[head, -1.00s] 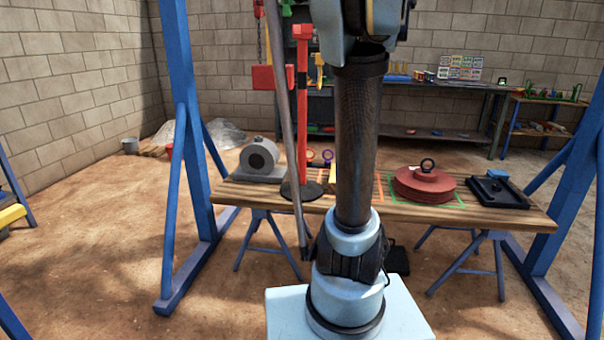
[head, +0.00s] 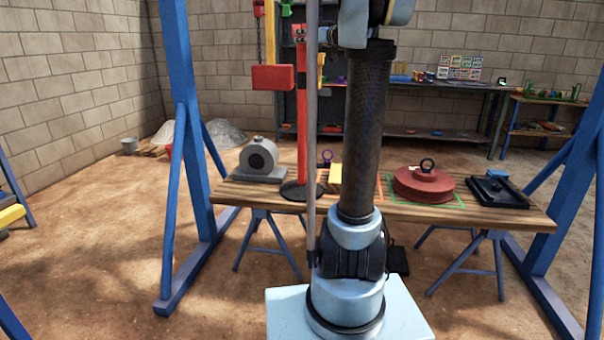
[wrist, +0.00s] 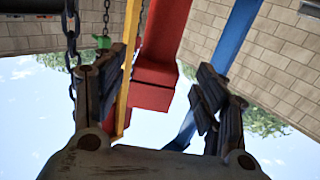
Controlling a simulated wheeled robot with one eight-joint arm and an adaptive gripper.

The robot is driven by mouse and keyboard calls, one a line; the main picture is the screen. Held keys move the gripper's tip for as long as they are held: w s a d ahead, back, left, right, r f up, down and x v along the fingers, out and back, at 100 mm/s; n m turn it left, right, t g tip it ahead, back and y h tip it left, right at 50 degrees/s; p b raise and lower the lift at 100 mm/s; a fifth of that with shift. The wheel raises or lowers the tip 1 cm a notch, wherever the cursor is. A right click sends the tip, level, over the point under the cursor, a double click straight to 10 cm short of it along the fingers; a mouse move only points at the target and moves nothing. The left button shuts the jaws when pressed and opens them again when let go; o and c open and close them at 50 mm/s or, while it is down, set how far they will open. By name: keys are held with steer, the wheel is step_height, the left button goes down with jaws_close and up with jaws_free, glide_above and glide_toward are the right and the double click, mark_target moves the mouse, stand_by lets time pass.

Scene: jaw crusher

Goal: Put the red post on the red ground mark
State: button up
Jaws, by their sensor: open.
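The red post (head: 302,125) stands upright on a round black base (head: 292,190) on the wooden bench in the head view. My gripper (wrist: 158,75) is open in the wrist view, with its two dark fingers spread apart. A red bar with a wider block (wrist: 155,78) shows between and beyond the fingers. It may be the post's top, but I cannot tell for sure, nor whether anything touches the fingers. I cannot make out a red ground mark in either view.
A red block (head: 272,78) hangs on a chain left of the post. The bench (head: 420,212) also holds a grey bearing block (head: 259,158), stacked red discs (head: 425,187) and a black tray (head: 497,191). Blue frame legs (head: 180,130) flank it. Open dirt floor lies left.

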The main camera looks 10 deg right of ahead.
steer(key=x, duration=0.5)
steer(key=shift+w+d, duration=0.1)
steer(key=shift+d, duration=0.15)
jaws_close()
